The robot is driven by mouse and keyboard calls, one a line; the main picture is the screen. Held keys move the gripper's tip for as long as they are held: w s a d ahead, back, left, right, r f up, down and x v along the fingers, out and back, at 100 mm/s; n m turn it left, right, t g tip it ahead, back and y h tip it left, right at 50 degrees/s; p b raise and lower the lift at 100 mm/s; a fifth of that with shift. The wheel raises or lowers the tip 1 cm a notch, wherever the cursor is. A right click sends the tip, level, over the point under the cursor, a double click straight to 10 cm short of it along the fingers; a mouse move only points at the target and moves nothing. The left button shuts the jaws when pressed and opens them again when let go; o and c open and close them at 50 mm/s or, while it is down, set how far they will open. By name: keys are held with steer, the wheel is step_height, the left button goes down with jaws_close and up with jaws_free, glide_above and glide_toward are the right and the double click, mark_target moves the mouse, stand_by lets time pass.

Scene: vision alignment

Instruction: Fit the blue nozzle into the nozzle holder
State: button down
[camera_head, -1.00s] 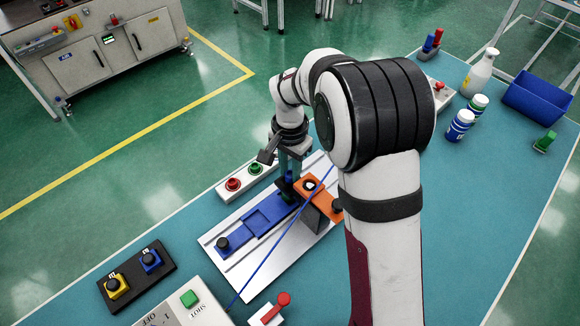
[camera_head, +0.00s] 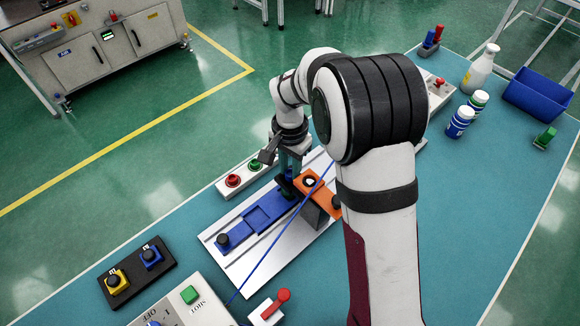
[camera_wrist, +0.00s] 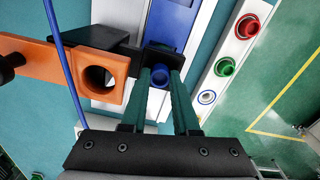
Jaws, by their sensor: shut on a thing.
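The blue nozzle (camera_wrist: 160,72) shows as a small round blue end between my green fingertips in the wrist view. My gripper (camera_wrist: 162,84) is shut on it; in the head view my gripper (camera_head: 289,167) points down at the far side of the fixture. A dark block (camera_wrist: 155,57) lies right at the nozzle; I cannot tell whether the nozzle is seated in it. An orange plate with a round hole (camera_wrist: 70,68), perhaps the nozzle holder, is left of the nozzle. The orange plate (camera_head: 326,196) is right of my gripper in the head view. The nozzle's lower part is hidden.
A blue slide (camera_head: 262,216) lies on a white base plate (camera_head: 269,265). A blue cable (camera_head: 275,246) crosses in front. A button box (camera_head: 221,187) stands behind left, a red lever (camera_head: 283,296) in front.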

steer(key=shift+f, duration=0.25)
steer(key=c, duration=0.6)
jaws_free()
steer(key=shift+o, duration=0.4)
steer(key=shift+o, duration=0.6)
steer(key=shift+r, duration=3.5)
steer(key=s+d+r, duration=0.1)
steer(key=s, duration=0.1)
steer(key=s+d+r, duration=0.1)
steer(key=s+r, duration=0.1)
steer(key=s+d+r, duration=0.1)
steer(key=s+d, duration=0.1)
steer(key=shift+s+r, duration=0.2)
steer(key=shift+r, duration=0.2)
steer(key=shift+n+y, duration=0.6)
steer(key=shift+y, duration=0.3)
steer(key=s+d, duration=0.1)
steer(key=s, duration=0.6)
steer(key=s+d, duration=0.2)
steer(key=s, duration=0.5)
steer(key=s+d, duration=0.1)
steer(key=s, duration=0.6)
steer(key=shift+d+r, duration=0.35)
steer(key=shift+r, duration=0.05)
